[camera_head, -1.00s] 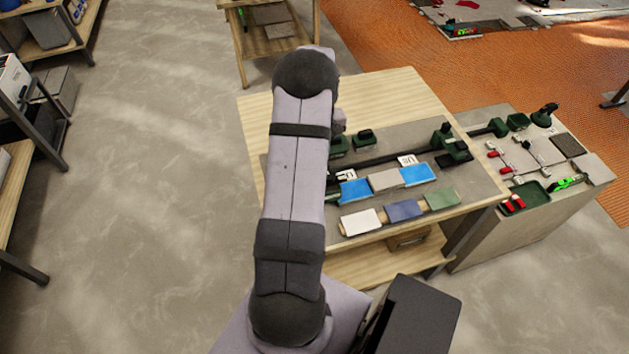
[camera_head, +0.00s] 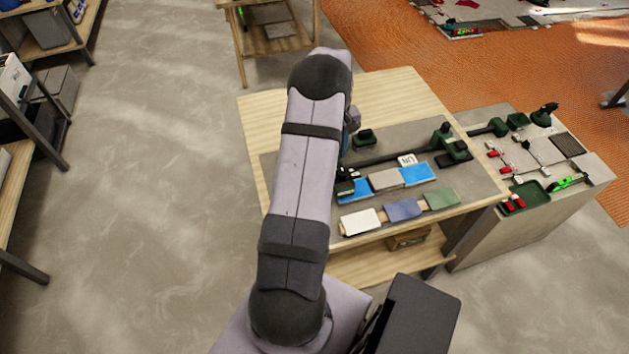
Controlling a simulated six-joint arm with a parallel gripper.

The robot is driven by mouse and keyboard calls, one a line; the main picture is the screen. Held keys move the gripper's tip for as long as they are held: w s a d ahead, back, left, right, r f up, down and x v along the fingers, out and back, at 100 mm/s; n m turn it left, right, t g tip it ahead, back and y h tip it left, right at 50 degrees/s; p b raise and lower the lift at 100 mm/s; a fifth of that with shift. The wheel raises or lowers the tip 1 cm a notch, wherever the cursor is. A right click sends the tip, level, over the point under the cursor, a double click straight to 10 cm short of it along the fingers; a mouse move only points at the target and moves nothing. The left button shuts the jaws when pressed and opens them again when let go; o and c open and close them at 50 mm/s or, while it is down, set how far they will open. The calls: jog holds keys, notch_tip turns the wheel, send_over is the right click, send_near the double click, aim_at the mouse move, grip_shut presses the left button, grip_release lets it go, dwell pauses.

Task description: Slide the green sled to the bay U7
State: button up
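A dark green block (camera_head: 344,181), seemingly the green sled, shows beside my arm at the left end of a dark rail (camera_head: 390,157). Part of it is hidden behind my arm. Another green block (camera_head: 445,141) stands at the rail's right end. A white label (camera_head: 407,160) stands behind the tiles, its lettering too small to read surely. A second white label (camera_head: 353,173) is mostly covered near the left block. My arm reaches over the left of the bench; my gripper is hidden behind it, so its fingers and any hold do not show.
Blue tiles (camera_head: 417,174) flank a grey tile (camera_head: 383,180) in front of the rail. White, blue-violet and green tiles lie nearer the front edge. A side bench (camera_head: 480,230) at right holds tools and a green tray (camera_head: 531,197).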

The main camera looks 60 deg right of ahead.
jog(key=shift+r, duration=0.1)
jog(key=shift+r+p, duration=2.6)
jog(key=shift+r, duration=0.85)
jog(key=w+a+r+n, duration=0.25)
jog(key=w+a, duration=0.45)
jog(key=a, duration=0.4)
jog(key=w+a+r+n, duration=0.2)
jog(key=w+a+r, duration=0.2)
jog(key=w+a, duration=0.6)
jog(key=s+a+n, duration=0.2)
jog(key=s+a, duration=0.3)
jog(key=a, duration=0.8)
jog(key=s+a+r+n, duration=0.1)
jog(key=s+a, duration=0.4)
jog(key=a, duration=0.9)
jog(key=shift+s+n, duration=0.3)
jog(key=shift+n, duration=0.45)
